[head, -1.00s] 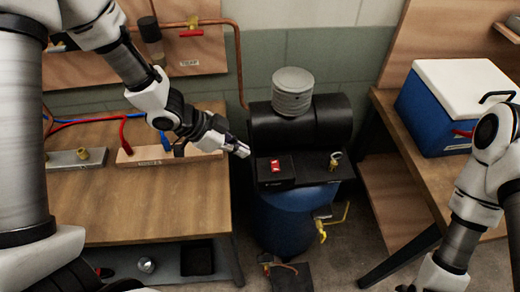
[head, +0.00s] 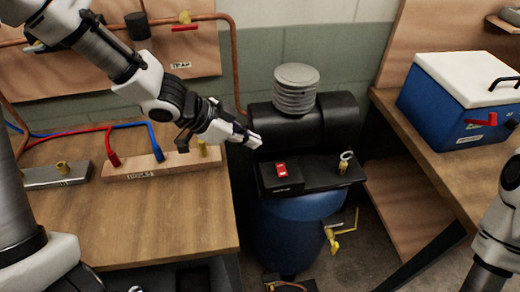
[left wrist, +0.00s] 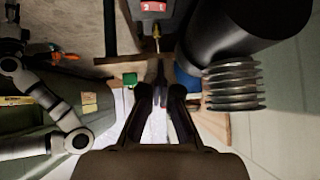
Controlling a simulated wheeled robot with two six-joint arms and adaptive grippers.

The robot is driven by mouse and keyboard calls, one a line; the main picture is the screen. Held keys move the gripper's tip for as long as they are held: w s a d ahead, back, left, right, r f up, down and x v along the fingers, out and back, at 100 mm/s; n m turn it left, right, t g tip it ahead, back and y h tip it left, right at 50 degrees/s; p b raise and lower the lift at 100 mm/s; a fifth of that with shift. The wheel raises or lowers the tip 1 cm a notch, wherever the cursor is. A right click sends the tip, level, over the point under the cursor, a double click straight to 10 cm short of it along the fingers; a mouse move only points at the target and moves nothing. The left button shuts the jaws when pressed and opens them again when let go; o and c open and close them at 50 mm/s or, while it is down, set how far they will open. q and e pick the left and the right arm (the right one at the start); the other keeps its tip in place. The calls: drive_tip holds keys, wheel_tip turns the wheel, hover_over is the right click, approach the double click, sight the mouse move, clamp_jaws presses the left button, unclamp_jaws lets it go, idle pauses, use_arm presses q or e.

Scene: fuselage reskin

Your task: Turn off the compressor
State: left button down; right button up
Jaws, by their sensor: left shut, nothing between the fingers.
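The compressor has a blue tank (head: 285,235), a black motor housing (head: 300,128) and a ribbed grey filter (head: 296,90). A red rocker switch (head: 281,170) sits on the black box at its front left; it also shows at the top of the left wrist view (left wrist: 153,7). My left gripper (head: 256,141) is shut and empty, just above and left of the switch box, apart from the switch. In the left wrist view its fingers (left wrist: 160,88) point towards the compressor. My right arm shows at the right edge; its gripper is out of frame.
A wooden bench (head: 190,215) with red and blue hoses and a wooden manifold block (head: 160,165) stands left. A blue cooler with a white lid (head: 465,75) is on the right bench. A yellow valve (head: 335,243) juts from the tank.

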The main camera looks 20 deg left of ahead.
use_arm(q)
drive_tip(key=b, duration=0.2)
hover_over(285, 166)
drive_tip(key=s+a, duration=0.2)
wheel_tip(285, 166, down, 7)
drive_tip(key=shift+d+r, duration=0.1)
drive_tip(key=shift+d, duration=0.05)
drive_tip(key=f, duration=0.1)
drive_tip(key=f+b, duration=0.1)
drive_tip(key=shift+w+a+f, duration=0.1)
drive_tip(key=shift+a+f, duration=0.1)
drive_tip(key=shift+f, duration=0.1)
drive_tip(key=shift+w+a+f, duration=0.1)
drive_tip(key=shift+f, duration=0.3)
